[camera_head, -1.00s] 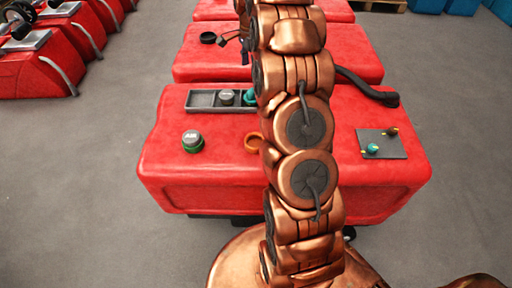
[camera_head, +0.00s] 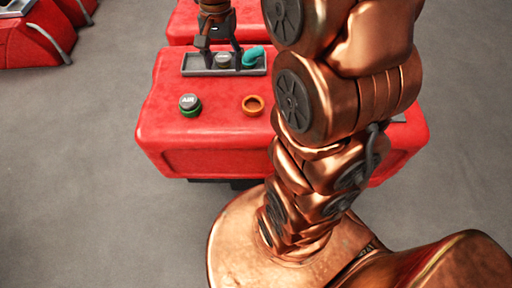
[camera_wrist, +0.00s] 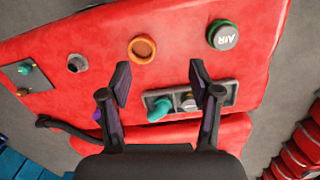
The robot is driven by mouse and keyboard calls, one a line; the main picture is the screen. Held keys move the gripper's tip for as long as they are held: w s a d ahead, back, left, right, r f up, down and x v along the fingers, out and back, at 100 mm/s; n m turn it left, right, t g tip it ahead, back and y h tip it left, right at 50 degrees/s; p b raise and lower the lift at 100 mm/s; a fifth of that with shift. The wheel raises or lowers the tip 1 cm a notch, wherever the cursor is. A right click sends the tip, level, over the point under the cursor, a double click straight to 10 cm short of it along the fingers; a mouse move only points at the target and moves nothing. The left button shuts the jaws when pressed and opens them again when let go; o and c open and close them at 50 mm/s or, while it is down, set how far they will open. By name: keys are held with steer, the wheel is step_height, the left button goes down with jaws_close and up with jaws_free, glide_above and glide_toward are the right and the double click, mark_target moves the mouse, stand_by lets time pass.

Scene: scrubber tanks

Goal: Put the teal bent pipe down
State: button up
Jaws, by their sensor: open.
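The teal bent pipe (camera_head: 254,56) lies in the right end of a dark grey tray (camera_head: 196,73) on the red tank in the head view. In the wrist view the pipe (camera_wrist: 158,108) is at the left end of the tray (camera_wrist: 231,91). My gripper (camera_head: 223,64) is open and empty, with its fingers over the tray. In the wrist view my gripper (camera_wrist: 160,84) has its fingers wide apart, with the pipe in the gap between them in the picture. Whether a finger touches the pipe cannot be told.
A grey cap (camera_head: 223,60) sits in the tray beside the pipe. A green AIR cap (camera_head: 190,104) and an orange ring (camera_head: 253,105) stand on the red tank (camera_head: 160,140). A plate with a teal fitting (camera_wrist: 24,70) shows in the wrist view. Grey floor (camera_head: 90,200) is clear at left.

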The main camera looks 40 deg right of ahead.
steer(key=s+a+f+n, duration=0.1)
steer(key=s+a+n, duration=0.1)
steer(key=s, duration=0.5)
steer(key=s+a+n, duration=0.3)
steer(key=s+n, duration=0.1)
steer(key=s, duration=0.4)
steer(key=s+a+f+n+g, duration=0.1)
steer(key=s+a+n, duration=0.1)
steer(key=s, duration=0.6)
steer(key=shift+s+a+f+n, duration=0.2)
steer(key=shift+a+f+n, duration=0.2)
steer(key=shift+n, duration=0.3)
